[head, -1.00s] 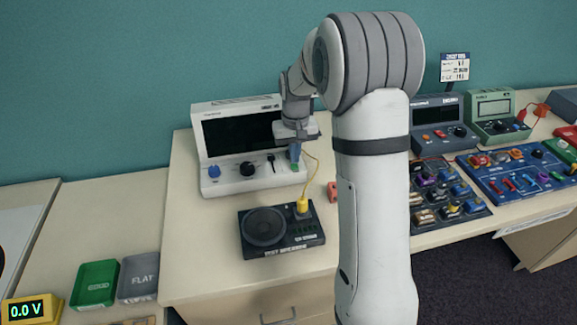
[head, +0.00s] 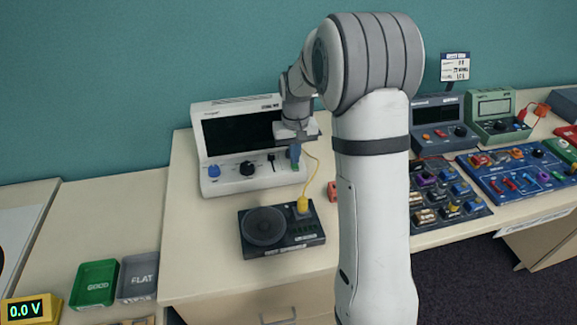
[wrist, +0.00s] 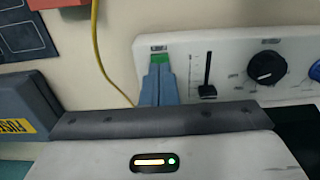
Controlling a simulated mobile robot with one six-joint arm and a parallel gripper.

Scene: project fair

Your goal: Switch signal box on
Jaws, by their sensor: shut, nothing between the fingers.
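The signal box (head: 225,185) is a white bench unit with a dark, blank screen (head: 238,134), standing against the teal wall. Its front has a blue knob, a black knob (head: 247,168) and a black slider (head: 271,160). In the wrist view its panel (wrist: 228,55) also shows a green switch (wrist: 159,58) at one end. My gripper (wrist: 158,88) is shut, its blue fingers together with nothing between them. The fingertips are right at the green switch and cover part of it. I cannot tell whether they touch it.
A black speaker box (head: 282,244) with a yellow plug (head: 302,204) and cable stands in front. A small red block (head: 332,191) lies beside it. Trays of parts (head: 440,221) and other instruments (head: 440,122) fill the right side. Green and grey bins (head: 95,284) stand at lower left.

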